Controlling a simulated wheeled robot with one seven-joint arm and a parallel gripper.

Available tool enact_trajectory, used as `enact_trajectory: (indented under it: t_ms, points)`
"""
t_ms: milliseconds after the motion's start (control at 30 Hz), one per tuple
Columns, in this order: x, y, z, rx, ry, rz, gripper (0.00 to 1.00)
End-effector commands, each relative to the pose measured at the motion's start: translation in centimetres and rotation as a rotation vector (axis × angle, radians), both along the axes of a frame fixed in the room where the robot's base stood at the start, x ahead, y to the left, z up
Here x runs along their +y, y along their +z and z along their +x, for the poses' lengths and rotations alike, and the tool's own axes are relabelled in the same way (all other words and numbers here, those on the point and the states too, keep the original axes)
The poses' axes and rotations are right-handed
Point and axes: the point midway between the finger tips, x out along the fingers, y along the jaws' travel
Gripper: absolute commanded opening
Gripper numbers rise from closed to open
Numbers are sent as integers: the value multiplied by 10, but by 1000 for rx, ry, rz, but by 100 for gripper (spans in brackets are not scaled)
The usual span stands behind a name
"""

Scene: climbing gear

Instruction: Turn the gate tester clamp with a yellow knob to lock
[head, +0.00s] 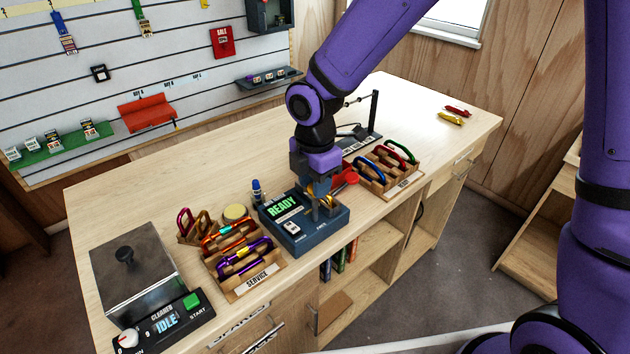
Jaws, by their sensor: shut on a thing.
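The gate tester (284,236) is a dark blue-grey box on the wooden workbench, with a green display reading READY. My gripper (321,208) reaches down from above onto the right part of the tester. It is shut at the yellow knob (325,199) of the clamp, of which only a little yellow shows between and behind the fingers. The gripper hides most of the clamp, so I cannot tell the knob's angle. A red part (345,179) shows just right of the gripper.
A SERVICE rack (254,287) with several carabiners stands left of the tester, and another carabiner rack (388,188) stands right. A cleaner (165,322) with an IDLE display sits at the front left. Red and yellow items (452,116) lie at the far right, with bare bench around them.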

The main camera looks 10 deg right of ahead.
Motion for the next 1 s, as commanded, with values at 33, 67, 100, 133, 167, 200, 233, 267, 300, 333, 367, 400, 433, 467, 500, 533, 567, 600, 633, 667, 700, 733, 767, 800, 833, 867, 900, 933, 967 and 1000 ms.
enact_trajectory:
  t_ms: [33,67,100,133,167,200,233,267,300,333,367,400,433,467,500,533,567,600,633,667,700,733,767,800,833,867,900,933,967,1000]
  points:
    - [0,1,1,-3,9,2,0]
    - [0,1,1,-3,14,2,0]
    - [0,1,1,-3,19,1,0]
    - [0,1,1,-3,21,1,0]
    - [0,1,1,-3,24,1,0]
    - [0,1,1,-3,26,1,0]
    - [0,1,1,-3,27,1,0]
    - [0,1,1,-3,27,1,0]
    - [0,1,1,-3,27,1,0]
    - [0,1,1,-3,28,1,0]
    - [0,1,1,-3,27,1,0]
    - [0,1,1,-3,27,1,0]
    - [0,1,1,-3,27,1,0]
    - [0,1,1,-3,27,1,0]
    - [0,1,1,-3,27,1,0]
    - [0,1,1,-3,27,1,0]
    - [0,1,1,-3,27,1,36]
    - [0,1,1,-3,27,1,45]
    - [0,1,1,-2,27,0,52]
    - [0,1,1,-2,26,0,59]
    - [0,0,1,-2,26,0,59]
    - [0,0,1,-2,26,1,59]
    - [0,0,1,-2,26,1,59]
    - [0,0,1,-1,26,1,59]
    - [0,0,0,-1,26,1,59]
    - [0,0,0,-1,26,1,59]
    - [0,0,0,-1,26,1,59]
    - [0,1,0,-1,26,1,59]
    - [0,1,0,-1,26,1,59]
    - [0,3,1,-2,25,0,59]
